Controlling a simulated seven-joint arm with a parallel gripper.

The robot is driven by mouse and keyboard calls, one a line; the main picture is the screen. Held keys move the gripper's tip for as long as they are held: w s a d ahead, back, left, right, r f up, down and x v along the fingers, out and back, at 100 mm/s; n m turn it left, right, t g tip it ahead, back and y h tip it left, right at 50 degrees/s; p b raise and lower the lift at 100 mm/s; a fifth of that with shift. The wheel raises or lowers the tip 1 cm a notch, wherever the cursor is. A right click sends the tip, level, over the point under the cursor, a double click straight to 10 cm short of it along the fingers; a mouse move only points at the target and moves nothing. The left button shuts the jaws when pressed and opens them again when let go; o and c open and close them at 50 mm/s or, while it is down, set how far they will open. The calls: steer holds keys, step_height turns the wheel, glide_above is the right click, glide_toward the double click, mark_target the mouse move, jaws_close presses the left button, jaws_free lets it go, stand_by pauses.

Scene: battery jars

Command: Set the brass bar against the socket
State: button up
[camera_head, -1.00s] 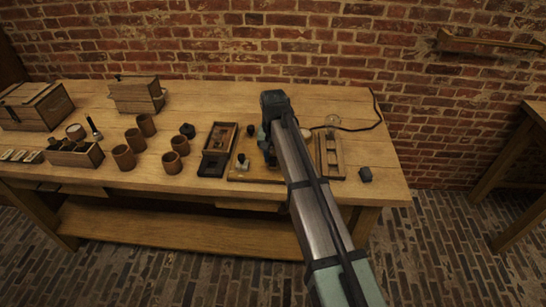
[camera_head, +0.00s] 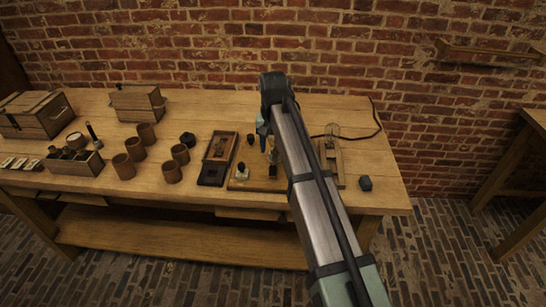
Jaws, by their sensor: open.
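My gripper (camera_head: 263,134) is open, its teal fingers pointing down above the back of a wooden base board (camera_head: 236,184). A small yellowish upright piece (camera_head: 272,152) shows just below and right of the fingers. I cannot tell whether it is the brass bar. The board also carries a pale-topped fitting (camera_head: 241,171) at front left and a dark knob (camera_head: 250,140) behind it. A clear glass bulb (camera_head: 332,130) stands at the back of a narrow wooden frame (camera_head: 331,165) to the right. The socket is not clear at this size. My forearm hides the board's right part.
An open tray (camera_head: 217,160) lies left of the board. Several brown pots (camera_head: 123,166) and a wooden crate (camera_head: 92,164) stand further left. A dark block (camera_head: 365,184) sits near the right front. A black cable (camera_head: 378,115) runs at the back right. The right table end is mostly clear.

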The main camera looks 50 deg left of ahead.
step_height(320, 180, up, 6)
steer(key=shift+f, duration=0.15)
stand_by(0.6)
